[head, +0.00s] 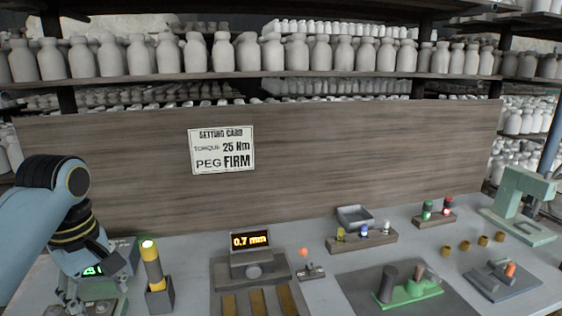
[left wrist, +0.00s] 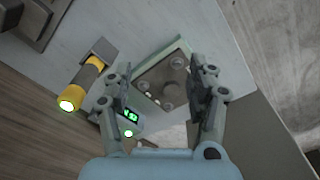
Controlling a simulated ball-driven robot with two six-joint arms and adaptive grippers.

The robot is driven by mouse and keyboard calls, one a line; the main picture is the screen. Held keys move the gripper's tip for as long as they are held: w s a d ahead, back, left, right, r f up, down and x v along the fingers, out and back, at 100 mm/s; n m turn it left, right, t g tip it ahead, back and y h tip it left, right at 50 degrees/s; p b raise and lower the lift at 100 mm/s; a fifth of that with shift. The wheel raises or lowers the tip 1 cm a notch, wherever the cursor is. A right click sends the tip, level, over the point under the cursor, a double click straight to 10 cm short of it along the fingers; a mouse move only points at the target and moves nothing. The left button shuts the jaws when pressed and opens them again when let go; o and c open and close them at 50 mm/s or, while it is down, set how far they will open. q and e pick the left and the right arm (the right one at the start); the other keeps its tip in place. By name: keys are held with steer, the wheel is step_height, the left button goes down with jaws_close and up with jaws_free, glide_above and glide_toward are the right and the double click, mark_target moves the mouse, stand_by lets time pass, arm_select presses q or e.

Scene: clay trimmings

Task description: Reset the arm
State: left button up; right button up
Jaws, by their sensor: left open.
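My left arm comes in from the left in the head view and bends down to the bench. My left gripper (head: 74,302) is open and points down at the bench's left end. In the left wrist view its two fingers (left wrist: 158,85) are spread apart with nothing between them. Beyond them lies a green-edged plate (left wrist: 150,72) with round dark parts. A device with a green lit display (head: 94,270) sits by the gripper, partly hidden by it; its display also shows in the left wrist view (left wrist: 128,115). My right arm and gripper are not in view.
A yellow-black lit cylinder (head: 152,262) stands in a dark holder right of the gripper. A gauge reading 0.7 mm (head: 250,240), a green fixture (head: 410,290) and small racks (head: 362,240) stand further right. A wooden panel (head: 340,150) with a setting card (head: 222,150) closes the back.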

arm_select(q)
steer(key=s+d+m+t, duration=0.3)
steer(key=s+m, duration=1)
steer(key=s, duration=1.1)
step_height(320, 180, down, 40)
steer(key=s+a+f+g+b, duration=0.1)
steer(key=s+a+b, duration=0.15)
steer(key=b, duration=1.05)
steer(key=s+f+b, duration=0.4)
steer(key=s+f, duration=0.4)
steer(key=f, duration=0.3)
steer(key=s+a+f+g+b, duration=0.1)
steer(key=s+f+b, duration=0.3)
steer(key=s+f, duration=0.5)
step_height(320, 180, down, 2)
steer(key=shift+s+f+g+y, duration=0.1)
steer(key=shift+s+g+y, duration=0.1)
steer(key=shift+g+y, duration=0.1)
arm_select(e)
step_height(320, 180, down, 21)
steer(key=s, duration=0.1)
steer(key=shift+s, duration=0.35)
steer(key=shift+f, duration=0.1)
